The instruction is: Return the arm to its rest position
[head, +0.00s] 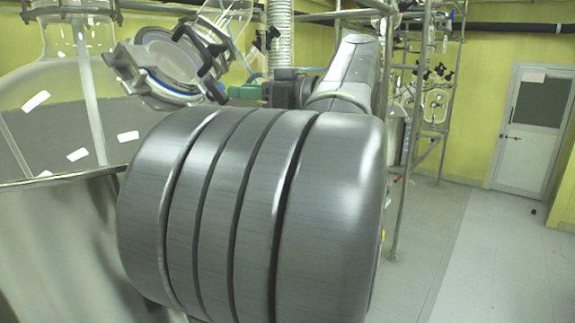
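A large grey ribbed cylinder, which looks like a link of my own arm, fills the middle of the head view close to the camera. A paler tapered grey part rises behind it and also looks like my arm. I cannot make out my gripper or its fingertips anywhere in this view. The big cylinder hides much of what lies behind it.
A glass reactor vessel (62,110) stands close on the left. A round clamped port (168,62) with black clamps is beside it. Metal pipe framing (407,130) stands behind on the right. Open grey floor (480,255) leads to a white door (535,130).

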